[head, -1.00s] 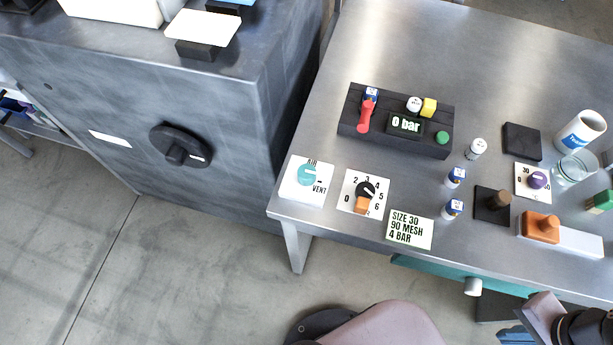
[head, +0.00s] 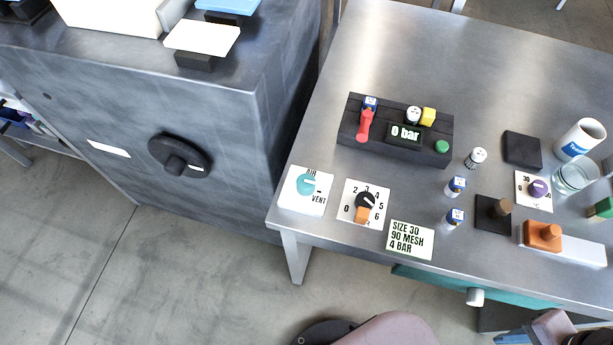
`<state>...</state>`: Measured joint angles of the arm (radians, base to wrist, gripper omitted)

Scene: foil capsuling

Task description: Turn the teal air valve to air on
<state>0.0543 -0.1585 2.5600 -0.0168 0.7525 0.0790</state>
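The teal air valve (head: 307,184) is a round knob on a white label plate (head: 298,202) at the left front corner of the steel table. "AIR" is printed above the knob and "VENT" to its lower right. The knob's white pointer line points to the right, on the VENT side rather than up at AIR. The display (head: 405,132) on the black block reads 0 bar. My gripper is not in view; nothing touches the valve.
A numbered dial (head: 367,201) with a black and orange knob sits just right of the valve. A card (head: 410,240) reads SIZE 30, 90 MESH, 4 BAR. The black block (head: 352,118) with a red lever stands behind. The cabinet (head: 235,120) is left of the table.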

